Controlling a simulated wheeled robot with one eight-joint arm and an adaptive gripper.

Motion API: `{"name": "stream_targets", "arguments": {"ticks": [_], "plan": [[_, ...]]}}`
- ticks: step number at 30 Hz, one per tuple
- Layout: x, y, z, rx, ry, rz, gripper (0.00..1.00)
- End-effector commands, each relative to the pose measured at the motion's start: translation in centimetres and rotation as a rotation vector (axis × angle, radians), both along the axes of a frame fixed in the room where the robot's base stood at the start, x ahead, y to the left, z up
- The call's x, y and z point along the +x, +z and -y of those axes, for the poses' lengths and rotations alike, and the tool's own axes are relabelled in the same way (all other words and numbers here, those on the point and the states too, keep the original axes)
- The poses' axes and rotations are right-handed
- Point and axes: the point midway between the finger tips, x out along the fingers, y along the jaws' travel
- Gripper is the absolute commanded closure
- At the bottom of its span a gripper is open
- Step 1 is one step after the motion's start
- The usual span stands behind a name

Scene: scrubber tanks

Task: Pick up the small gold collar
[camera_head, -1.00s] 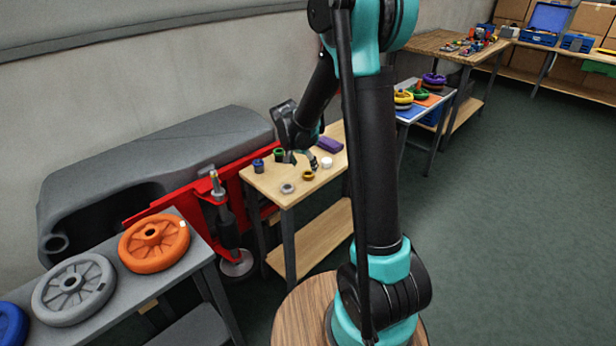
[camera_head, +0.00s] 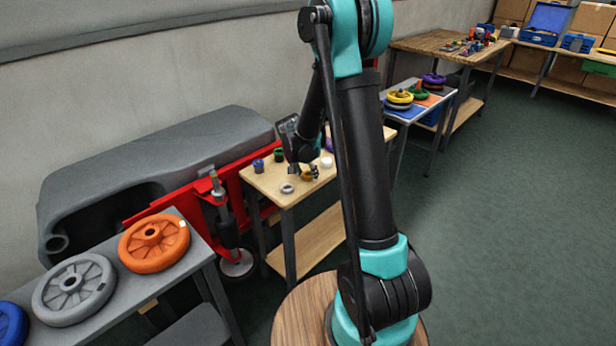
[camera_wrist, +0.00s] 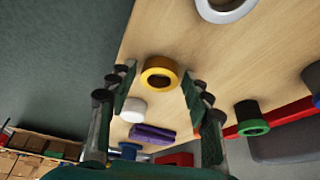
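The small gold collar (camera_wrist: 159,73) lies on the wooden table (camera_wrist: 150,28) near its edge. In the wrist view it sits between and just past my two fingertips, with clear wood around it. In the head view the gold collar (camera_head: 307,175) is partly hidden by my gripper (camera_head: 302,171), which hangs low over the table. My gripper (camera_wrist: 158,88) is open in the wrist view, with a finger on each side of the collar's line and apart from it. I cannot tell the exact height of the fingertips above the table.
A white collar (camera_wrist: 133,110) and a purple block (camera_wrist: 152,134) lie near the gold collar. A silver ring (camera_wrist: 226,8), a green-rimmed black collar (camera_wrist: 251,121) and a blue piece share the table. Beside it, a grey bench (camera_head: 205,246) holds orange and grey wheels.

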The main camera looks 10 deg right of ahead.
Motion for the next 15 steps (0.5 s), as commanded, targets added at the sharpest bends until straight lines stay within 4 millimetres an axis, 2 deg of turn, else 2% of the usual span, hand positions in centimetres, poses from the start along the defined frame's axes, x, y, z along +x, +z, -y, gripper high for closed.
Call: {"name": "stream_targets", "arguments": {"ticks": [2,9,15], "plan": [[0.0,0.01,0.0,0.0,0.0,0.0,0.64],[0.0,0.01,0.0,0.0,0.0,0.0,0.93],[-0.01,0.02,0.01,0.0,0.0,0.0,0.96]]}}
